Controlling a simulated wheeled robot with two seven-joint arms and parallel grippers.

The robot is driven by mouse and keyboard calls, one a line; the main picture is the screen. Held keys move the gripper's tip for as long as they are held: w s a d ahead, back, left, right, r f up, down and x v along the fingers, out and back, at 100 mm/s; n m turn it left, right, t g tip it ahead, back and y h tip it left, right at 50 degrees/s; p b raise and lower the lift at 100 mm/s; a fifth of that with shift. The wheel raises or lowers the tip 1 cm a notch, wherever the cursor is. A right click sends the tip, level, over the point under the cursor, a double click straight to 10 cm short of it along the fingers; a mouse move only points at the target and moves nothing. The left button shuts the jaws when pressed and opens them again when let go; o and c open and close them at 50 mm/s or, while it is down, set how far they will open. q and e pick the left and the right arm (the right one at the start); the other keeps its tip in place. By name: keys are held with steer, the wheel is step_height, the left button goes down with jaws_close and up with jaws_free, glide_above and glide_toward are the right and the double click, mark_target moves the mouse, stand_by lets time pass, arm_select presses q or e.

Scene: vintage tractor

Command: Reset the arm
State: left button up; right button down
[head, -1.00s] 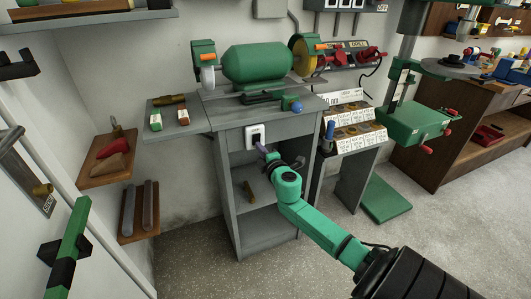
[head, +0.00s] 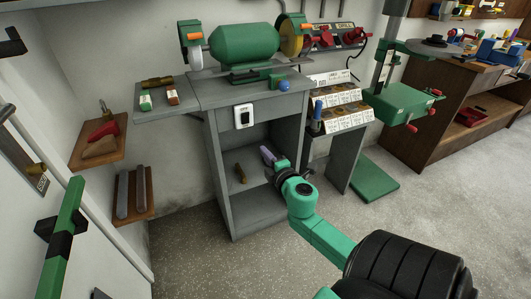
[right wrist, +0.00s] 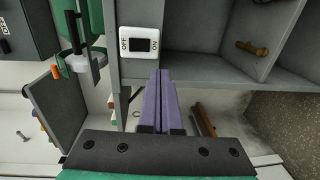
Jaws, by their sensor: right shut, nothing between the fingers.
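My right gripper (head: 267,155) is shut and empty, with its purple fingers together, in front of the grey grinder stand. It also shows in the right wrist view (right wrist: 160,78), just below the switch in that picture. The white switch plate (head: 243,116), with a dark rocker, is on the front of the stand. In the right wrist view the switch (right wrist: 140,42) shows OFF and ON labels. The gripper looks apart from it. The green bench grinder (head: 244,46) stands on top. My left gripper is not in view.
The stand (head: 245,92) has an open shelf below, with a brass part (head: 240,173) on it. A label rack (head: 340,108) and a green drill press (head: 402,104) stand to the right. Small wall shelves (head: 98,150) are at left. The floor in front is clear.

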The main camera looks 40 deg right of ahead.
stand_by(0.3)
steer(key=s+a+f+m+g+y+p, duration=0.1)
steer(key=s+f+m+g+p, duration=0.4)
steer(key=f, duration=0.9)
steer(key=s+a+f+m+g+y+p, duration=0.1)
steer(key=s+f+m+g, duration=0.15)
steer(key=s+f, duration=0.8)
steer(key=s+a+f+m+g+y+p, duration=0.1)
steer(key=s+a+f+g, duration=0.1)
steer(key=s+a+f, duration=0.2)
steer(key=s+a+f+m+g+y+p, duration=0.1)
steer(key=s+a+f, duration=0.4)
steer(key=s, duration=0.5)
steer(key=s+a+f+m+g+y+p, duration=0.1)
steer(key=s+a+f+g, duration=0.3)
steer(key=s+f, duration=0.4)
steer(key=shift+a+m+y+p, duration=0.35)
steer(key=shift+m+p, duration=0.3)
steer(key=shift+p, duration=0.15)
steer(key=shift+g, duration=0.25)
